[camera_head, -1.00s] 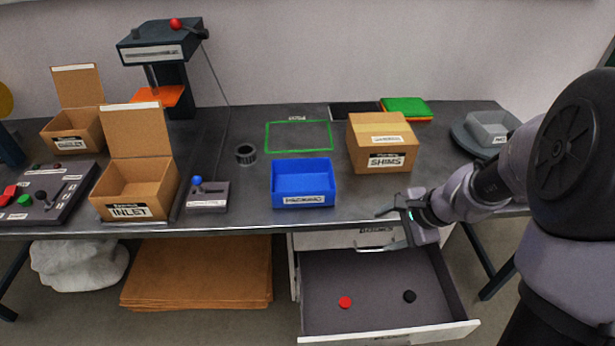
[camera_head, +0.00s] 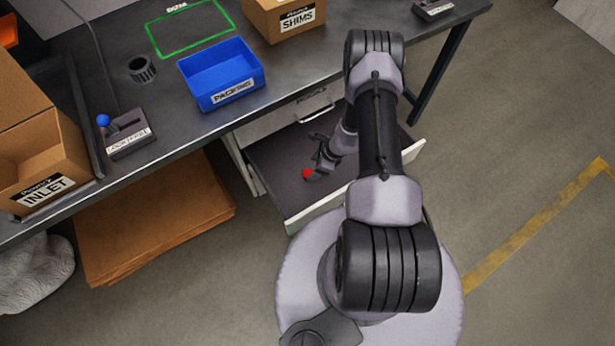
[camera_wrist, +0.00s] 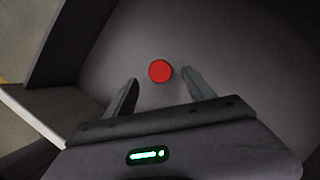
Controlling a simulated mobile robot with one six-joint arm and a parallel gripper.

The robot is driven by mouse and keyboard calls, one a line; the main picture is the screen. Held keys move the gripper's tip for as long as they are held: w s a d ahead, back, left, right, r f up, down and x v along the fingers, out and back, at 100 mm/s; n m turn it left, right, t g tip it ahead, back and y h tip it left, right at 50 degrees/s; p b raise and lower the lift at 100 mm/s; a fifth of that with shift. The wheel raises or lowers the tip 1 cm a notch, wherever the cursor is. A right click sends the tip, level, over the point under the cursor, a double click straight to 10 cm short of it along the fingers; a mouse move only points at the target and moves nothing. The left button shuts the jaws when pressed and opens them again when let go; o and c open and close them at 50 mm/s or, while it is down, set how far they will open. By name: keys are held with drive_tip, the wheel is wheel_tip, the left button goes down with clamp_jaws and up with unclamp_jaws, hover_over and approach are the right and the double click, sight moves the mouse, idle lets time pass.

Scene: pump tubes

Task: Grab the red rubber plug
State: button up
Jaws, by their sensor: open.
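The red rubber plug (camera_head: 307,174) lies on the floor of the open drawer (camera_head: 272,156). In the wrist view the plug (camera_wrist: 160,71) is a round red disc, just beyond the fingertips and roughly centred between them. My gripper (camera_wrist: 159,75) is open and empty, with one finger on each side of the plug's line. In the head view my gripper (camera_head: 318,160) is down in the drawer, close beside the plug. I cannot tell the exact height between fingertips and plug. The black plug is hidden in the head view, probably behind my arm.
The drawer's front wall (camera_head: 305,208) and side walls surround my gripper. The table edge is above and behind, with a blue packing bin (camera_head: 222,78), a shims box (camera_head: 284,16), an inlet box (camera_head: 45,165) and a lever unit (camera_head: 126,136). Flat cardboard (camera_head: 150,215) lies under the table.

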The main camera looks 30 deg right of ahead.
sight(310, 173)
drive_tip(key=b+x, duration=0.3)
drive_tip(key=x, duration=0.2)
drive_tip(key=shift+s+f, duration=0.1)
drive_tip(key=shift+f, duration=0.25)
drive_tip(key=shift+r, duration=0.2)
clamp_jaws()
